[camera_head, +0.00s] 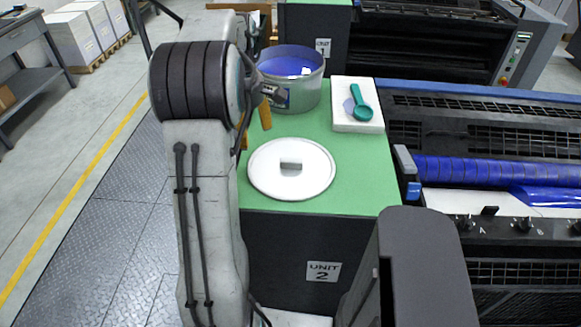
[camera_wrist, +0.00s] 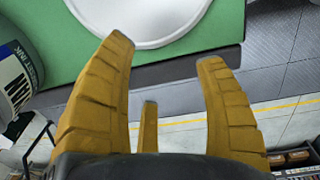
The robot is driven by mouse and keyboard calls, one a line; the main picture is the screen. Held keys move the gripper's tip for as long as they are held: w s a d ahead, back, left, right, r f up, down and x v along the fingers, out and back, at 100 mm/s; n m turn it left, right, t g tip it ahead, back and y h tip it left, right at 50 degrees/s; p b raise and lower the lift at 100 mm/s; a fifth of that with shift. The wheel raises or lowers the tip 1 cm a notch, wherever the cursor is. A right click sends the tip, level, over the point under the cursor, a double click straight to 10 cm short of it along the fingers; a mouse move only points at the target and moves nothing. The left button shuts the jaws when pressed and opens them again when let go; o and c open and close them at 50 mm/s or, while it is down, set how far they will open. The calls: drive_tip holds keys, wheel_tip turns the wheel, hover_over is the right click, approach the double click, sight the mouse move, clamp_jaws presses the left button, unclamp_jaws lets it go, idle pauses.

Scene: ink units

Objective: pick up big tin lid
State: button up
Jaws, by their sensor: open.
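The big tin lid (camera_head: 292,169) is a round white disc with a small grey block handle at its middle. It lies flat on the green top (camera_head: 352,185) of the unit marked 2. In the wrist view the lid (camera_wrist: 145,22) shows only in part, at the top edge, beyond the fingertips. My gripper (camera_wrist: 166,55) has yellow-brown ribbed fingers that stand wide apart with nothing between them. In the head view a bit of the fingers shows left of and behind the lid, and my arm hides the rest.
A big tin (camera_head: 296,88) of blue ink stands behind the lid; it also shows in the wrist view (camera_wrist: 14,75). A white slab (camera_head: 345,121) with a teal scoop (camera_head: 361,103) lies behind right. The press with blue rollers (camera_head: 480,170) borders the right. Green top is clear right of the lid.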

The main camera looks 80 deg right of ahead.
hover_over(292, 158)
drive_tip(key=shift+y, duration=0.3)
drive_tip(key=f, duration=0.5)
drive_tip(key=shift+d, duration=0.4)
drive_tip(key=shift+a+f, duration=0.25)
drive_tip(key=shift+f, duration=0.9)
drive_tip(key=shift+a+f, duration=0.2)
drive_tip(key=shift+f, duration=0.9)
drive_tip(key=shift+f+p, duration=0.3)
drive_tip(key=shift+f, duration=0.4)
clamp_jaws()
